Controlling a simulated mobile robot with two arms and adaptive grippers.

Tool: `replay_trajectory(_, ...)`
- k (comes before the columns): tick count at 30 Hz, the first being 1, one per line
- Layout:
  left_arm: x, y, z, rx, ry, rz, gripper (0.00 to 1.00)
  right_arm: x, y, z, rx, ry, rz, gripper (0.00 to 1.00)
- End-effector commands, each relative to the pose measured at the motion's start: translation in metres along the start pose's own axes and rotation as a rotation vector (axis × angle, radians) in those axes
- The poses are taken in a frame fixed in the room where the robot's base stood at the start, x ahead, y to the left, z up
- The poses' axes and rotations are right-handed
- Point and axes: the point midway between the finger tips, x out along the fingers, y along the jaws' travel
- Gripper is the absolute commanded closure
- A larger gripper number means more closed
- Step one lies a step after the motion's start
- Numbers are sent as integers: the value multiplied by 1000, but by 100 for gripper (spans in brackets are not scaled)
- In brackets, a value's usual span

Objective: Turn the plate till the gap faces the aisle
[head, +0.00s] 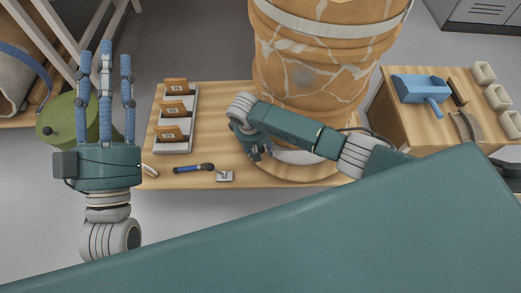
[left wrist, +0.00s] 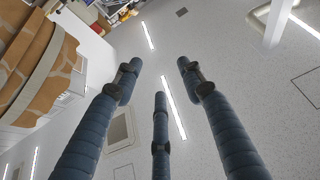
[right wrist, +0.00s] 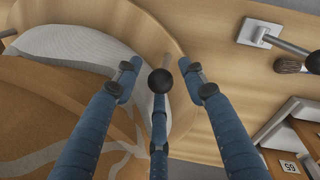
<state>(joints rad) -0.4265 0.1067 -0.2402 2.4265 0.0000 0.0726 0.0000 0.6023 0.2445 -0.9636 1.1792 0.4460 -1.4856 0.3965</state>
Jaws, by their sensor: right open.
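A large terracotta jar (head: 325,60) with pale crack lines and a pale band stands on the round wooden plate (head: 318,177) at the bench's front edge. A grey-brown patch (head: 313,78) shows on its near side; I cannot tell whether it is the gap. My right gripper (head: 258,153) is low at the plate's left edge. In the right wrist view its open fingers are spread around a black ball knob (right wrist: 160,81) by the plate (right wrist: 158,30); contact is unclear. My left gripper (head: 105,58) is open and empty, fingers up, left of the bench.
A tray with several labelled sherds (head: 174,108) stands left of the jar. A blue-handled tool (head: 193,168) and a small switch plate (head: 225,176) lie at the bench front. A blue scoop (head: 419,89) is on the right bench. My arm crosses before the jar.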

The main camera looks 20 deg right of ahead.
Motion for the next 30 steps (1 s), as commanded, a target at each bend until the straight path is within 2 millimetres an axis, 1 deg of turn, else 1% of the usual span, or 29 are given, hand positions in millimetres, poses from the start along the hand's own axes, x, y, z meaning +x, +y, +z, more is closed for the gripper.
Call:
replay_trajectory(3,-1,1,-13,-3,60,3,60,6,0,0,0,0,0,58)
replay_trajectory(6,-1,2,-20,-4,90,4,60,8,0,0,0,0,0,58)
replay_trajectory(9,-1,2,-23,-4,103,4,60,8,0,0,0,1,-1,58)
replay_trajectory(15,-1,2,-23,-4,104,4,60,8,0,0,0,1,-1,58)
replay_trajectory(16,-1,2,-23,-4,104,4,60,8,0,0,0,1,-1,60)
replay_trajectory(22,-1,2,-23,-4,103,4,60,8,0,0,0,1,0,100)
replay_trajectory(30,-2,2,-23,-4,103,4,60,8,0,-1,5,-1,0,100)
